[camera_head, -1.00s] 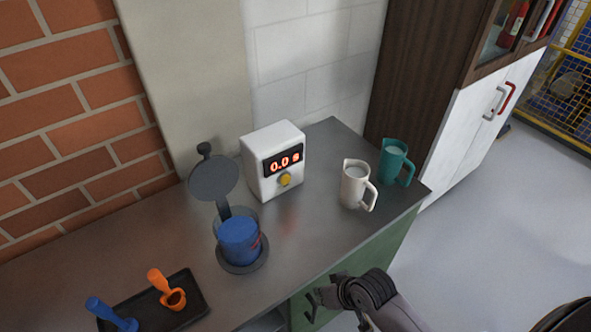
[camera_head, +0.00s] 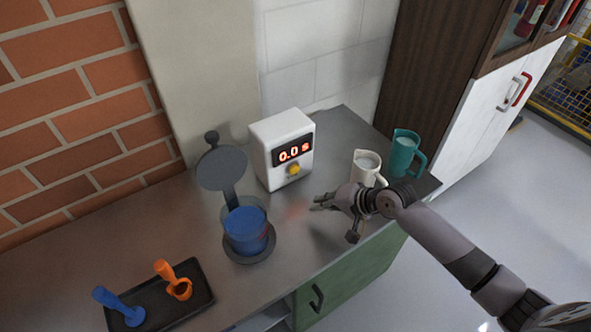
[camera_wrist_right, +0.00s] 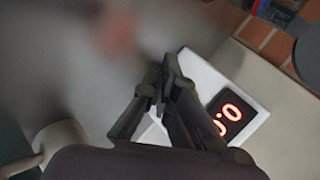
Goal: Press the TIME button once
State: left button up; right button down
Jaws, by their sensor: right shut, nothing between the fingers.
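The white timer box (camera_head: 283,148) stands at the back of the grey counter. Its dark display (camera_head: 292,151) reads 0.0 s in red, and a round yellow button (camera_head: 293,169) sits below it. My right gripper (camera_head: 316,202) is shut and empty above the counter, in front of and slightly right of the box, apart from the button. In the right wrist view the shut fingers (camera_wrist_right: 168,62) cross in front of the timer box (camera_wrist_right: 205,75) and hide part of its face. The yellow button is not visible there. My left gripper is not in view.
A white pitcher (camera_head: 365,166) and a teal pitcher (camera_head: 404,154) stand to the right, close to my right gripper. A blue container (camera_head: 245,229) with a raised lid (camera_head: 221,168) stands left. A black tray (camera_head: 199,291) holds blue and orange tools. The counter (camera_head: 290,230) is clear before the box.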

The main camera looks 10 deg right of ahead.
aim_at(294, 170)
jog(key=shift+w+d+r, duration=0.1)
jog(key=shift+w+r, duration=0.05)
jog(key=shift+r, duration=0.05)
jog(key=shift+w+f+b, duration=0.15)
jog(key=shift+w+b, duration=0.35)
jog(key=w+b, duration=0.1)
jog(key=w+a+b, duration=0.1)
jog(key=w, duration=0.1)
jog(key=w+a+b, duration=0.1)
jog(key=w, duration=0.1)
jog(key=shift+w+a, duration=0.2)
jog(key=shift+w, duration=0.05)
jog(key=shift+w+a, duration=0.3)
jog(key=shift+w, duration=0.55)
dwell(0.5)
jog(key=shift+w+a+r, duration=0.15)
jog(key=shift+w+r, duration=0.05)
jog(key=shift+w, duration=0.1)
jog(key=shift+w+f, duration=0.1)
